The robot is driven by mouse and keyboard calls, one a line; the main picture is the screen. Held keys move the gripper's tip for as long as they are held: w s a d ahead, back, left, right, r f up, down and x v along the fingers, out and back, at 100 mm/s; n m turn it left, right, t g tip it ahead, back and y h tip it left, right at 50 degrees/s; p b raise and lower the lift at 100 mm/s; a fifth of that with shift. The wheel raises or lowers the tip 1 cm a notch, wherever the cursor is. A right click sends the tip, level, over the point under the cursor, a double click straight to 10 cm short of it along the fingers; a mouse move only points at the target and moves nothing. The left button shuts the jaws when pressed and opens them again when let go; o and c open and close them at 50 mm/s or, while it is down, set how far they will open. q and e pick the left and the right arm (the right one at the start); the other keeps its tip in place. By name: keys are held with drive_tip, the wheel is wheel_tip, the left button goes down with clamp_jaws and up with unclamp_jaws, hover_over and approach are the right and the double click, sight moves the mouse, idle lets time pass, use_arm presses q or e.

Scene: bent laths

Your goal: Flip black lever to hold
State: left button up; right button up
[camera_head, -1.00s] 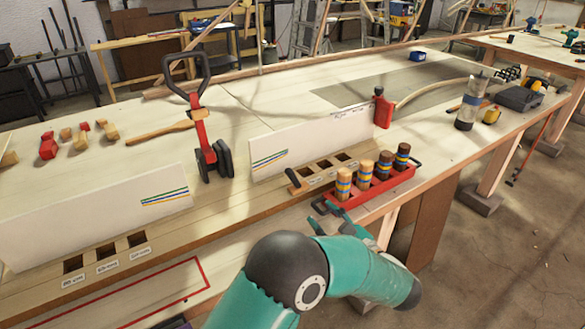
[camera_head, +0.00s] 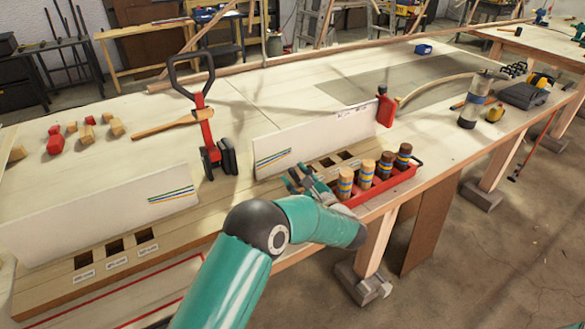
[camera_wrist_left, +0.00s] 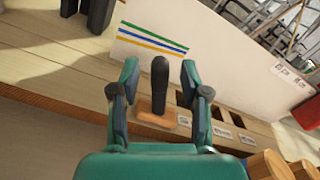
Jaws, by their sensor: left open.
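The black lever (camera_wrist_left: 159,82) stands up from a small wooden base (camera_wrist_left: 157,116) on the plank in the left wrist view. My left gripper (camera_wrist_left: 159,72) is open, with one finger to each side of the lever in the picture. I cannot tell whether either finger touches it. In the head view my left gripper (camera_head: 302,180) is over the plank in front of the white board and largely hides the lever. My right gripper is in neither view.
A red tray (camera_head: 400,181) with several striped wooden pegs stands right of my gripper. A white board (camera_head: 325,138) rises behind it, with square holes (camera_head: 327,162) in the plank. A red-and-black clamp-like tool (camera_head: 208,135) stands to the left.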

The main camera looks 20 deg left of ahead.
use_arm(q)
drive_tip(key=shift+x, duration=1.05)
clamp_jaws()
